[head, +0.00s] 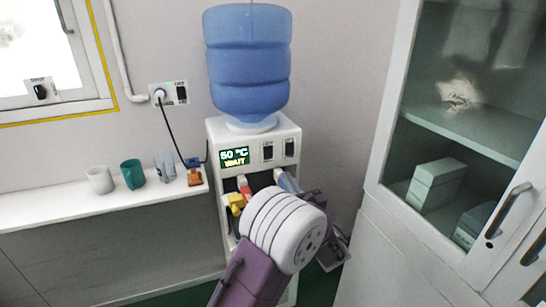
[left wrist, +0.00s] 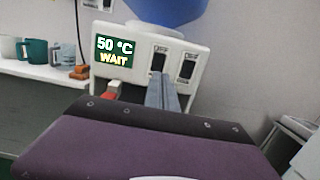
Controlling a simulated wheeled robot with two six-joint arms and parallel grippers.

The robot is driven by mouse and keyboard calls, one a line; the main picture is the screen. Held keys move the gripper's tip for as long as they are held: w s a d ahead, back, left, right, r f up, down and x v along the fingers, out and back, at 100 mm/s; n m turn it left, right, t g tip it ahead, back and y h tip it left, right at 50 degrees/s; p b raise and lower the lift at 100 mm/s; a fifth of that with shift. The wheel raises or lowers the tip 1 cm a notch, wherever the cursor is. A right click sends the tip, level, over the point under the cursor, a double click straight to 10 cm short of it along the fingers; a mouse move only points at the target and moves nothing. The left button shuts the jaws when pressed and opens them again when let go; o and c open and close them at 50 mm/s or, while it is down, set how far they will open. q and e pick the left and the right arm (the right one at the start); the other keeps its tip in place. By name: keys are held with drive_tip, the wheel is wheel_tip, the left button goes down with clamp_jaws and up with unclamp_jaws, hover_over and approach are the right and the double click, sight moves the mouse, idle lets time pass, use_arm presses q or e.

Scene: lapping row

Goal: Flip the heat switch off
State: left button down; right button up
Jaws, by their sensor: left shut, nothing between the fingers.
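The white water dispenser (head: 222,133) stands against the wall with a blue bottle on top. Its front panel has a lit display (head: 235,156) reading WAIT; in the left wrist view the display (left wrist: 114,51) reads 50 °C. Right of it are two dark switches, a left one (head: 268,151) and a right one (head: 290,148). They also show in the left wrist view, left (left wrist: 160,60) and right (left wrist: 187,67). Their labels are too small to read. My left gripper (head: 284,178) is shut and empty, its fingertips (left wrist: 162,82) appearing just below the left switch. Contact cannot be told. My right gripper is out of view.
A red tap (head: 242,184) and a yellow part (head: 236,201) sit under the display. Cups, including a teal one (head: 132,174), stand on the left shelf (head: 60,205). A black cord runs from the wall socket (head: 169,94). A glass-front cabinet (head: 385,170) closes off the right.

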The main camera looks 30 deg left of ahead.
sight(269, 151)
use_arm(q)
drive_tip(key=x, duration=1.2)
drive_tip(key=shift+a, duration=0.15)
